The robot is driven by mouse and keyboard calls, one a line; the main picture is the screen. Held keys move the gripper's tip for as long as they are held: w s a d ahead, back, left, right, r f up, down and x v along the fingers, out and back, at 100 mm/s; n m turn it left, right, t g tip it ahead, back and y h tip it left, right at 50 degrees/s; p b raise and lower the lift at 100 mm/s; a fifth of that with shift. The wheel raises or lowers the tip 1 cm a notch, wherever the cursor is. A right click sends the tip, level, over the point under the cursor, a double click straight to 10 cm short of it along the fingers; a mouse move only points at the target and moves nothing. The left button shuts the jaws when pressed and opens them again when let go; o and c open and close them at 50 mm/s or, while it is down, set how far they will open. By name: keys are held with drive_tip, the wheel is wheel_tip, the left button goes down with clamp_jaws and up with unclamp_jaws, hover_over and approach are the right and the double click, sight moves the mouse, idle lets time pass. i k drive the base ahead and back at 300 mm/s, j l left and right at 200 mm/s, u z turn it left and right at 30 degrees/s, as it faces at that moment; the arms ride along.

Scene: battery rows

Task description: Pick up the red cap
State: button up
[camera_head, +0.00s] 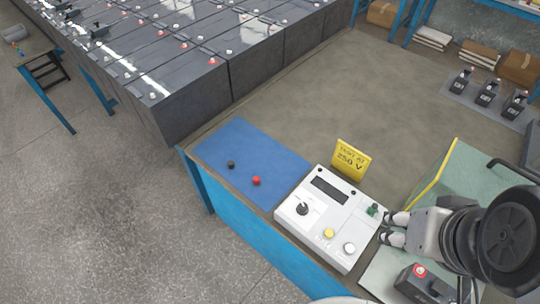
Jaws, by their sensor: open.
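The red cap (256,181) is small and rounded. It stands on the blue mat (240,141) at the near left corner of the workbench. A similar black cap (231,164) is on the same mat, a little to the left. My gripper (384,228) is at the right, beside the right edge of the white test box, well apart from the red cap. Its two fingers point left and are open, with nothing seen between them.
The white test box (318,232), with a dial and buttons, lies between my gripper and the mat. A yellow sign (350,160) stands behind it. A dark device with a red top (422,284) is at lower right. Battery rows (190,100) adjoin the bench. The bench middle (320,95) is clear.

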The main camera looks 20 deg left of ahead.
sight(255, 180)
drive_tip(key=u, duration=1.2)
